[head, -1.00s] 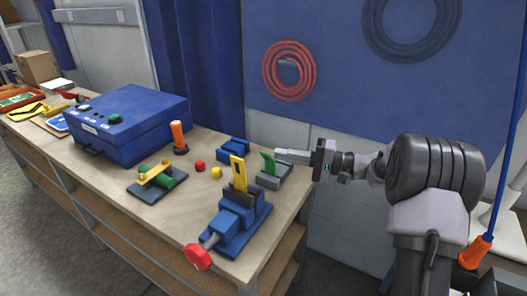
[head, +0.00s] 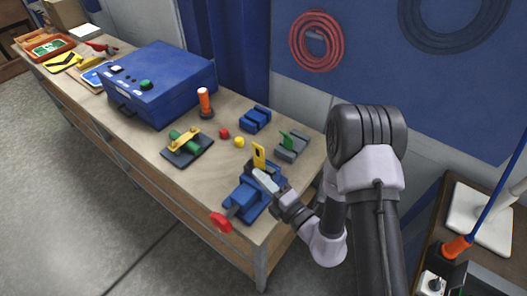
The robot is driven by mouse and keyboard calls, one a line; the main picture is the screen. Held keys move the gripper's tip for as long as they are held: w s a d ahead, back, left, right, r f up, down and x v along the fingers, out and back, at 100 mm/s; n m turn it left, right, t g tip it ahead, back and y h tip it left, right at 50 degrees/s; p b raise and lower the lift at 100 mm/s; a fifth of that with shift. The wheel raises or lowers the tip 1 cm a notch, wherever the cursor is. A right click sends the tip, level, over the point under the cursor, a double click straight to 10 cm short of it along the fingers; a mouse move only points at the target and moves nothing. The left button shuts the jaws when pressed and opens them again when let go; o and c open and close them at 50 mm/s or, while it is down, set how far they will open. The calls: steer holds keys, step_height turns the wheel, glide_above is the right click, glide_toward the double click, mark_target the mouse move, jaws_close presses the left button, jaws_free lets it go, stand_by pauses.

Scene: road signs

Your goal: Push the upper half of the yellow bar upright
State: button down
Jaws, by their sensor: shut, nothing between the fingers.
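A yellow bar (head: 259,155) with a dark slot stands up from the jaws of the blue vise (head: 241,198); its upper part looks slightly tilted. Its lower end is hidden by the vise and my gripper. My gripper (head: 259,174) is shut and empty. Its pale fingers reach from the lower right to the front of the bar, low down beside the vise jaws. I cannot tell whether the fingertips touch the bar.
A red vise handle (head: 221,222) sticks out at the front. Behind stand a blue block (head: 255,119) and a grey block with a green piece (head: 291,146). Yellow (head: 239,142) and red (head: 224,133) knobs, an orange-handled tool (head: 204,102) and a blue box (head: 157,83) lie leftward.

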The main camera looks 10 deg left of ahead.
mark_target(260, 158)
steer(key=w, duration=0.2)
steer(key=w+a, duration=0.1)
steer(key=w, duration=0.1)
steer(key=w+a+p, duration=0.1)
steer(key=w, duration=0.1)
steer(key=shift+w+r, duration=0.2)
steer(key=shift+r, duration=0.1)
